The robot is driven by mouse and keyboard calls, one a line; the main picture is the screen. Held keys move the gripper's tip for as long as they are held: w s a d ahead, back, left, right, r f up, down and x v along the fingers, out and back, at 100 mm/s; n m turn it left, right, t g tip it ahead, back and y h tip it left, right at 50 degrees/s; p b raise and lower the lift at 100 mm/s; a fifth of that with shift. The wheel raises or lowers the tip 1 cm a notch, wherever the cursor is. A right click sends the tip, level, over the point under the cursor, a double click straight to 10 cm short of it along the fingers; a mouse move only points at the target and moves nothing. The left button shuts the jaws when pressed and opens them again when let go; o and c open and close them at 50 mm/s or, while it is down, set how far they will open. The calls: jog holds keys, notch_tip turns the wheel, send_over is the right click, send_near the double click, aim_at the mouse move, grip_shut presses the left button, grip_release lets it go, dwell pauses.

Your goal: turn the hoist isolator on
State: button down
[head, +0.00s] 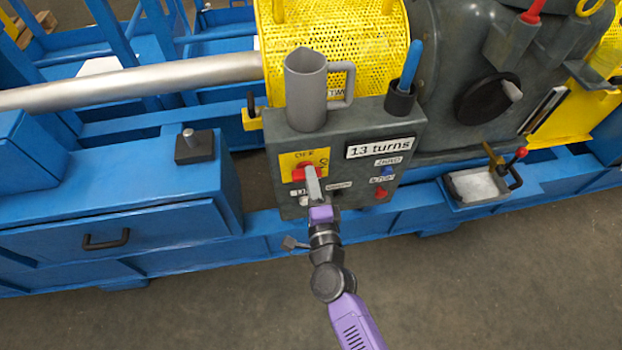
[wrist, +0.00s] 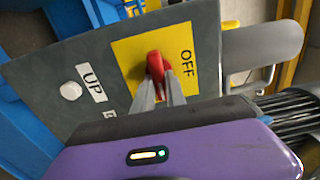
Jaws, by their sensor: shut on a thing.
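The hoist isolator is a red rotary handle (wrist: 155,66) on a yellow plate (wrist: 188,47) marked OFF. It sits at the upper left of the grey control box (head: 345,125) in the head view, where the red handle (head: 299,174) shows beside my fingers. My gripper (wrist: 160,80) is shut on the red handle, with a fingertip on either side of it in the wrist view. In the head view my gripper (head: 311,172) reaches the box from below and hides part of the handle and plate.
A "13 turns" label (head: 380,147), a blue button (head: 387,170) and a red button (head: 381,193) are right of the handle. A white button (wrist: 71,90) is near "UP".

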jog(key=c, duration=1.4)
grip_release()
jog(key=shift+o, duration=0.2)
jog(key=shift+s, duration=0.1)
jog(key=v, duration=0.7)
jog(key=shift+s+b, duration=0.3)
jog(key=shift+d, duration=0.15)
